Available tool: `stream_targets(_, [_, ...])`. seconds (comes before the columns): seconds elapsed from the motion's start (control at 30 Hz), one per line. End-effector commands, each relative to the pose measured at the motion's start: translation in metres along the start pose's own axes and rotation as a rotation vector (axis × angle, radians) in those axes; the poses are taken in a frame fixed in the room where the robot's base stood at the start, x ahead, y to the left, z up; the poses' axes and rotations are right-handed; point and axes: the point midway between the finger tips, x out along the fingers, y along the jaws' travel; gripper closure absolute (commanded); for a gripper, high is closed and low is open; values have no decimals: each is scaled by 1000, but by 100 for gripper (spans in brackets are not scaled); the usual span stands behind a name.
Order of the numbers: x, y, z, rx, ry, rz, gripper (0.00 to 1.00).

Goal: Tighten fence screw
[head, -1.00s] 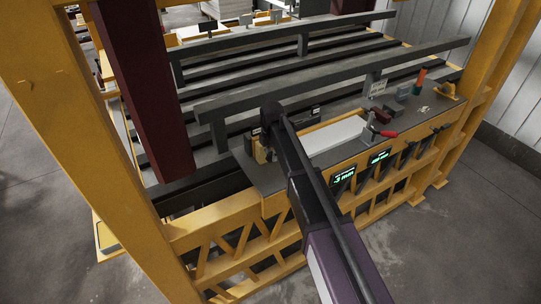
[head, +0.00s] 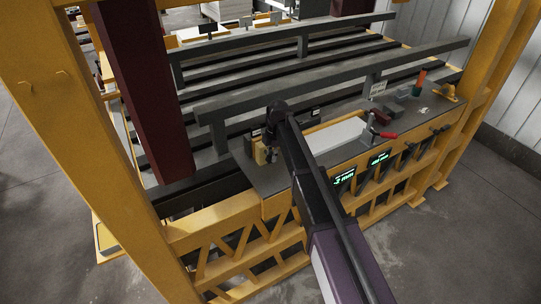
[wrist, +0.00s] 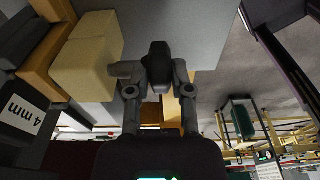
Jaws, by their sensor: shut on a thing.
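The fence screw's dark knob (wrist: 158,60) is in the middle of the wrist view, between the two fingers of my gripper (wrist: 156,80). The fingers are closed on it from both sides. A pale yellow block (wrist: 88,58) is to the left of the knob, close to the left finger. In the head view my gripper (head: 269,149) is at the left end of the grey worktop (head: 290,180), beside a small tan block (head: 259,154). My arm hides part of the spot, and the screw cannot be made out there.
A "4 mm" label (wrist: 22,115) is at the left in the wrist view. A white board (head: 340,135) lies on the worktop, with a red-handled clamp (head: 380,134) on its right. Grey rails (head: 330,78) run behind. A dark red column (head: 145,90) stands to the left.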

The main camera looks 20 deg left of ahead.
Motion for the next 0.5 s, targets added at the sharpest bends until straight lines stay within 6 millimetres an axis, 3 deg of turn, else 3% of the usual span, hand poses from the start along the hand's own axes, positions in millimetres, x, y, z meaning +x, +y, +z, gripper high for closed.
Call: stream_targets(0.5, [8, 1, 10, 0, 437, 0, 100])
